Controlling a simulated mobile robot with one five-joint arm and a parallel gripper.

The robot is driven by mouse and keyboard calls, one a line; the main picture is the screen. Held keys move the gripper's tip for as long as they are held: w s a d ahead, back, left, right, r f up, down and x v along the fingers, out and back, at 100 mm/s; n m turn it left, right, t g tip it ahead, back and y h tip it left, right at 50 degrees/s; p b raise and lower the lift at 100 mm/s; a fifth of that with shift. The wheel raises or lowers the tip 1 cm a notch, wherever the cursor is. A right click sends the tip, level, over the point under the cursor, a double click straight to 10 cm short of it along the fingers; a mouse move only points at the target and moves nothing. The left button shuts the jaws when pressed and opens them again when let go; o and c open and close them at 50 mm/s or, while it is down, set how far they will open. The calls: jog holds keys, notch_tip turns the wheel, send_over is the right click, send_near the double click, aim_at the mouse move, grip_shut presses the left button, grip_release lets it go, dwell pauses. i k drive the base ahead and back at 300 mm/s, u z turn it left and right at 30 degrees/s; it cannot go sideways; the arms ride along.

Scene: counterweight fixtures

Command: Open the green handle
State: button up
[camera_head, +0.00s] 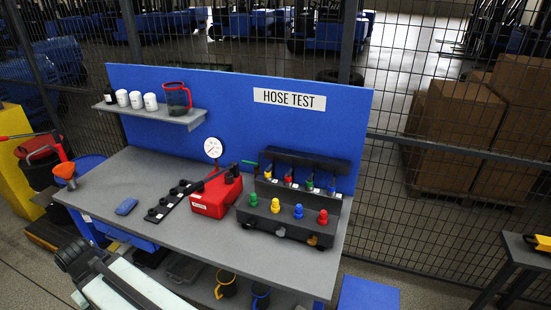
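A thin green handle (251,162) lies nearly level above the back right of the red box on the HOSE TEST bench. A green knob (253,199) stands at the left end of the front row on the black fixture (283,222). A green-marked fitting (310,184) sits in the row behind it. Part of my arm, dark and white, shows at the bottom left, in front of the bench and well apart from the green parts. I cannot make out gripper fingers in this view.
Wire fencing stands behind.

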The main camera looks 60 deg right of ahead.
aim_at(245, 161)
jog(key=z, duration=0.5)
jog(key=i, duration=1)
jog(key=u, duration=0.05)
